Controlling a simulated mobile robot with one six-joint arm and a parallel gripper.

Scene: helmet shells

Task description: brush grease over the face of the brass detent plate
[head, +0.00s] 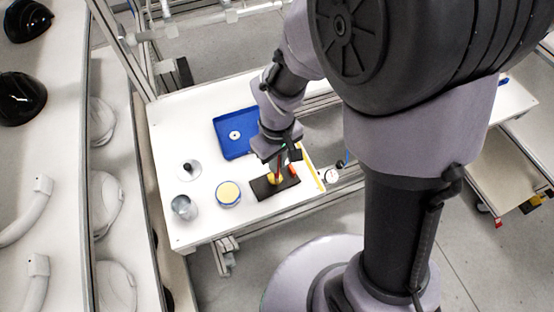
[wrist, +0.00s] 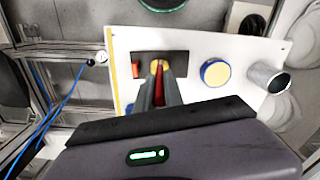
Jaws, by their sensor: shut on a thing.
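The brass detent plate (head: 272,181) is a small yellow piece on a dark mat (head: 262,191) near the table's front edge. It also shows in the wrist view (wrist: 154,66), partly hidden behind my fingers. My gripper (head: 281,154) points down right above the plate. In the wrist view my gripper (wrist: 160,92) is shut on a slim red handle (wrist: 160,86), which looks like the brush. Its tip reaches toward the plate; I cannot tell whether it touches. A blue tin with a pale yellow face (head: 228,193), apparently the grease, stands left of the mat; the wrist view shows it too (wrist: 215,72).
A metal cup (head: 184,207) and a white disc with a dark knob (head: 188,170) stand at the left. A blue tray (head: 222,143) holding a white ring lies behind. An orange block (wrist: 136,70) sits by the plate. A yellow strip (head: 311,171) and round dial (head: 332,176) lie right.

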